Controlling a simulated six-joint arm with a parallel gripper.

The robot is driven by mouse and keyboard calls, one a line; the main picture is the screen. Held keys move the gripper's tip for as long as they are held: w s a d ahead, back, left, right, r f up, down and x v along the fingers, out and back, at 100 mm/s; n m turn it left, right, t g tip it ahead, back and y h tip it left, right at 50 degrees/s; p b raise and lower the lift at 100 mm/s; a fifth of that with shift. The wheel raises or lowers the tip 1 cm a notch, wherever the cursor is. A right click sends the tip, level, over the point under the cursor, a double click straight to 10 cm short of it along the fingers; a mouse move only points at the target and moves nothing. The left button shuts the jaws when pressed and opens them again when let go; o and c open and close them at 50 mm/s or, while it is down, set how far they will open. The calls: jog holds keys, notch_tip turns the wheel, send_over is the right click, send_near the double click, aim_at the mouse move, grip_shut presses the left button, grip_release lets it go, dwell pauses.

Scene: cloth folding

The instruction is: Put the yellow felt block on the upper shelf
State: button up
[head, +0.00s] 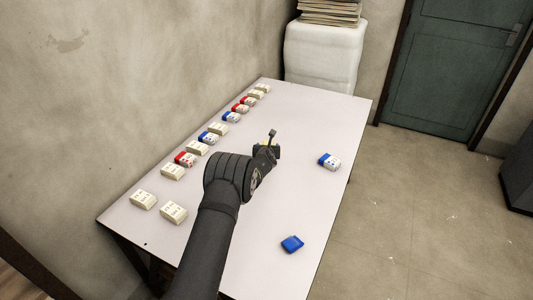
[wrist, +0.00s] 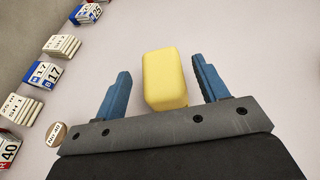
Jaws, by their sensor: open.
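The yellow felt block (wrist: 165,79) lies on the white table between the two blue fingers of my gripper (wrist: 160,84) in the wrist view. The fingers are spread wide with a gap on each side of the block, and it is not gripped. In the head view my gripper (head: 268,147) is low over the middle of the table, and only a sliver of yellow shows beside it. No upper shelf is recognisable in either view.
A row of red, blue and cream blocks (head: 197,149) runs along the wall side of the table (head: 310,110). The table between is clear.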

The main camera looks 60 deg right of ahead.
jog(key=shift+o, duration=0.2)
jog(key=v, duration=0.9)
jog(key=shift+o, duration=0.2)
jog(key=shift+s+a+r, duration=0.1)
jog(key=shift+s+a, duration=0.05)
jog(key=shift+a, duration=0.1)
jog(key=s+f+v, duration=0.1)
jog(key=v, duration=0.5)
jog(key=x, duration=1.1)
jog(key=shift+w+d+f, duration=0.15)
jog(key=shift+w+d, duration=0.1)
jog(key=shift+w, duration=0.05)
jog(key=shift+w+x, duration=0.15)
jog(key=shift+x, duration=0.8)
jog(key=shift+w+x, duration=0.15)
jog(key=shift+x, duration=0.8)
jog(key=shift+w+d+f, duration=0.1)
jog(key=shift+w+d, duration=0.15)
jog(key=shift+d, duration=0.3)
